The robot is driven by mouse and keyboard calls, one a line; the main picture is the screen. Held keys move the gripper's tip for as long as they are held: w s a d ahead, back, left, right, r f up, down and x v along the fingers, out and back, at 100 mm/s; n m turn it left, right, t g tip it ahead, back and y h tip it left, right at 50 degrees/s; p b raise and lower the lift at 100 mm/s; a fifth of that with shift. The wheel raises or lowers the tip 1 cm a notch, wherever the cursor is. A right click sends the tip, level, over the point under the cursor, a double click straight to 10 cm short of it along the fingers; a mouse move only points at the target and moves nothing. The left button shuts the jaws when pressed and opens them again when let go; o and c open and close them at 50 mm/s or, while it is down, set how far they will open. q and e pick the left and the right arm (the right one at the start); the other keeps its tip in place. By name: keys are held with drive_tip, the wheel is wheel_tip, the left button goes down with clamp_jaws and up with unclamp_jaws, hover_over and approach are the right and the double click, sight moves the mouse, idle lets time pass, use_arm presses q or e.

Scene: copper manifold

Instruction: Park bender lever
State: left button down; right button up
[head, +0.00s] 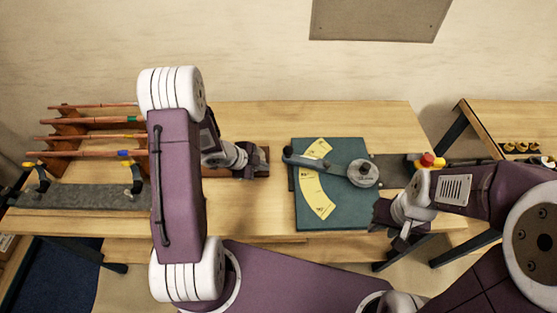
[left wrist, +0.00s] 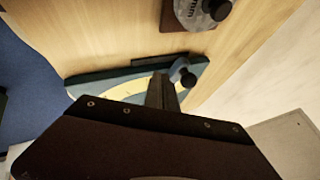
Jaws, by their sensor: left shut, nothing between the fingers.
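The bender is a teal plate (head: 345,215) with a yellow angle scale (head: 318,195) and a round grey former (head: 362,173). Its grey-blue lever (head: 325,162) runs from the former to the plate's upper left, ending in a dark knob (head: 288,152). The left wrist view shows the knob (left wrist: 186,78) just beyond the fingertips. My left gripper (head: 250,171) is left of the plate, apart from the lever in the head view; its shut, empty fingers (left wrist: 161,92) overlap the plate's picture. My right gripper (head: 384,215) is by the plate's lower right; its fingers are unclear.
A brown block (head: 263,159) stands under my left gripper; the left wrist view shows its grey disc (left wrist: 196,12) and black knob. A rack with several copper tubes (head: 95,121) is at left. A red button (head: 427,159) is right of the bender. Bare wood lies behind the plate.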

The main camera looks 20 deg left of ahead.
use_arm(q)
drive_tip(key=x, duration=0.9)
drive_tip(key=w+p, duration=0.2)
drive_tip(key=shift+w+r, duration=0.1)
drive_tip(key=shift+w, duration=0.25)
drive_tip(key=shift+w+p, duration=0.35)
drive_tip(key=shift+w, duration=0.35)
